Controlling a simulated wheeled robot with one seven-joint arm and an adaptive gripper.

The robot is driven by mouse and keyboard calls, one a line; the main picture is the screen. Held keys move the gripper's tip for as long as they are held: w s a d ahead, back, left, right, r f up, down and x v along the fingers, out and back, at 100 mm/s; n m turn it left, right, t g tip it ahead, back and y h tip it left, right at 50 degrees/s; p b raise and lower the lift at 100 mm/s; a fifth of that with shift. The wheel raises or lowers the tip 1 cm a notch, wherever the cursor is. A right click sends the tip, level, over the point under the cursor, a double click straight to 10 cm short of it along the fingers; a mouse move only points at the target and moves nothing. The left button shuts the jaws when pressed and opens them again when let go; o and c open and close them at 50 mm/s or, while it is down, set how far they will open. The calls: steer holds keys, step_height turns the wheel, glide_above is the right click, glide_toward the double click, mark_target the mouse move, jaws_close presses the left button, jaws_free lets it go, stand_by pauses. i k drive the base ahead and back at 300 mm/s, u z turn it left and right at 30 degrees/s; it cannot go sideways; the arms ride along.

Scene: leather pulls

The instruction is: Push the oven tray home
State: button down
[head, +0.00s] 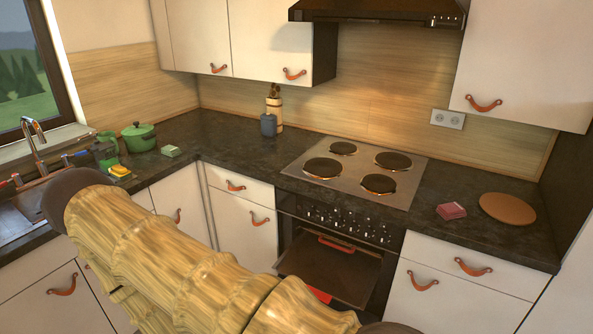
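The oven (345,222) is built in under the hob, with a row of knobs on its front. Below the knobs, a dark flat panel (335,268) slants out from the oven front. I cannot tell whether it is the oven tray pulled out or the lowered oven door. A red bar shows at its upper edge, and another red piece (320,294) shows near its lower edge, partly hidden by my arm. My arm crosses the foreground from left to lower right. My gripper is not in view.
The hob (355,172) with its plates is above the oven. A pink block (451,211) and a round brown board (507,208) lie on the counter to the right. A green pot (139,137) stands near the sink at left. Drawers with leather pulls flank the oven.

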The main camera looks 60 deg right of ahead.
mark_target(330, 272)
steer(key=z, duration=0.7)
steer(key=i, duration=0.8)
steer(key=z, duration=1.2)
steer(key=i, duration=0.15)
steer(key=z, duration=0.05)
